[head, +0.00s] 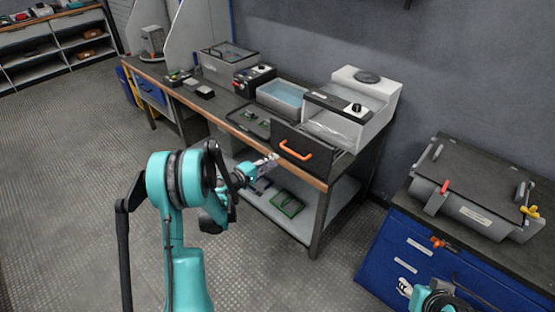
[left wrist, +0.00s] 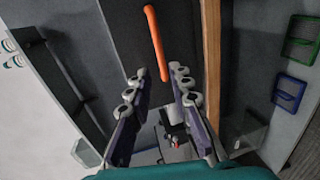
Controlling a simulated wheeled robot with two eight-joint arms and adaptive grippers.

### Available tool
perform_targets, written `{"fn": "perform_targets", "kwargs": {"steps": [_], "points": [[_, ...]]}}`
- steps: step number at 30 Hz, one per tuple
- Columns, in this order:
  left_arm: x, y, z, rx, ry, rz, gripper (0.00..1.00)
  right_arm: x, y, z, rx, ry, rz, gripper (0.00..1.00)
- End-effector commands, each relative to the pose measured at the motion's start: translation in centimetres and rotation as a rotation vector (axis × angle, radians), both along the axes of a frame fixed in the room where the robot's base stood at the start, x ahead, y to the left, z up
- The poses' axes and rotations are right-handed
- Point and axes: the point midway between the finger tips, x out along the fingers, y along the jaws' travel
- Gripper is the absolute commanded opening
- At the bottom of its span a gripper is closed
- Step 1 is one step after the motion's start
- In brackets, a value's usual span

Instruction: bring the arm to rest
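My left arm comes in from the lower left of the head view and reaches toward the workbench front. My left gripper (head: 268,162) is at the bench's front edge, just left of and below the orange handle (head: 296,149) on a dark front panel (head: 290,138). In the left wrist view the gripper's fingers (left wrist: 157,82) are apart with nothing between them. The orange handle (left wrist: 154,38) shows past the fingertips, its lower end in line with the gap. My right gripper (head: 405,287) shows only small at the bottom right, by the blue cabinet; its finger state is unclear.
The workbench (head: 228,122) carries a white machine (head: 374,96), a blue-filled basin (head: 282,94) and several boxes. Green and blue trays (head: 287,204) lie on its lower shelf. A blue cabinet (head: 388,255) with a grey case (head: 470,190) stands right. Floor (head: 80,200) left is clear.

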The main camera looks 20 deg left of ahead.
Motion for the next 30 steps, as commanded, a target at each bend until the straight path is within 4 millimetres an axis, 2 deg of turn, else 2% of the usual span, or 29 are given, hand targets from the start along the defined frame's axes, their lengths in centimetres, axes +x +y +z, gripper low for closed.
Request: {"fn": "perform_targets", "kwargs": {"steps": [17, 20, 23, 26, 30], "points": [[-0.2, -0.4, 0.5, 0.014, 0.005, -0.009, 0.20, 0.0, 0.0, 0.0, 0.000, 0.000, 0.000, 0.40], [-0.7, -2.0, 1.8, 0.070, 0.029, -0.037, 0.20, 0.0, 0.0, 0.0, 0.000, 0.000, 0.000, 0.40], [-2.0, -4.6, 3.9, 0.169, 0.068, -0.087, 0.20, 0.0, 0.0, 0.0, 0.000, 0.000, 0.000, 0.40], [-4.1, -7.5, 6.0, 0.299, 0.114, -0.148, 0.20, 0.0, 0.0, 0.0, 0.000, 0.000, 0.000, 0.40], [-8.3, -11.0, 8.2, 0.486, 0.170, -0.234, 0.20, 0.0, 0.0, 0.0, 0.000, 0.000, 0.000, 0.40]]}}
